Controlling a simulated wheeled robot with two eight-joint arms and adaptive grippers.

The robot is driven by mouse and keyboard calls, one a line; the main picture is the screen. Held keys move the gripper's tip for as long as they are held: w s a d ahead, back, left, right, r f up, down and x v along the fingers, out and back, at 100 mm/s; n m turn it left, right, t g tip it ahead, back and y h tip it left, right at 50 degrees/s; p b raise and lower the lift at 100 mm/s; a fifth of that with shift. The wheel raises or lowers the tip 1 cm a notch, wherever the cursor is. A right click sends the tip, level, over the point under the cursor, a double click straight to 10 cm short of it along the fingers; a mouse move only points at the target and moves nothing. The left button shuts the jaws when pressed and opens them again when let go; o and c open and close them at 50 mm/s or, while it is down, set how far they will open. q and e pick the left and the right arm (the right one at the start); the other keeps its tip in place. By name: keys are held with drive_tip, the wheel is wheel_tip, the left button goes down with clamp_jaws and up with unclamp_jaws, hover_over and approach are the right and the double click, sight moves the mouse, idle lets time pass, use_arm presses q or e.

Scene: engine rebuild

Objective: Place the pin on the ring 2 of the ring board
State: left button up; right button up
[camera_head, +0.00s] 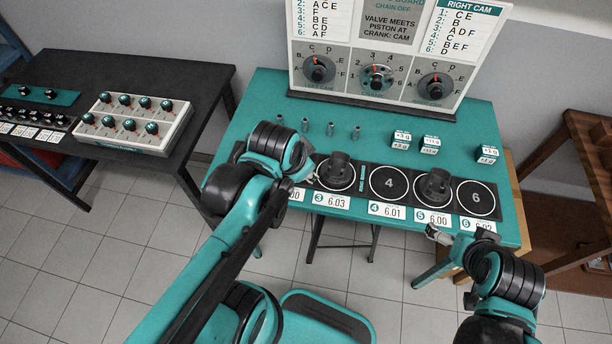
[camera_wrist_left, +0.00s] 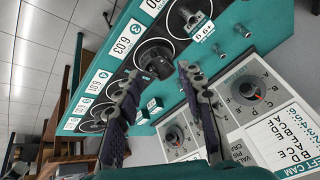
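The ring board (camera_head: 362,180) is a dark strip with numbered rings and price-like labels along the front of the teal table. Rings 4 and 6 are bare; rings 3 and 5 hold dark cylinders. Several small grey pins (camera_head: 305,124) stand in a row behind the board. My left gripper (camera_wrist_left: 155,78) is open and empty above the board, fingers apart. My right gripper (camera_head: 432,232) is at the table's front edge, fingers unclear.
A dial panel (camera_head: 377,55) stands at the table's back. A black table (camera_head: 120,75) with a knob box (camera_head: 135,122) is to the left; a wooden bench (camera_head: 590,150) is to the right.

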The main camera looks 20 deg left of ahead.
use_arm(q)
drive_tip(key=n, duration=0.1)
drive_tip(key=s+d+n+t, duration=0.1)
drive_tip(key=n, duration=0.1)
drive_tip(key=s+n, duration=0.1)
drive_tip(key=n, duration=0.1)
drive_tip(key=shift+s+d+f+t, duration=0.2)
drive_tip(key=shift+d+t, duration=0.1)
drive_tip(key=shift+d, duration=0.1)
drive_tip(key=shift+w, duration=0.1)
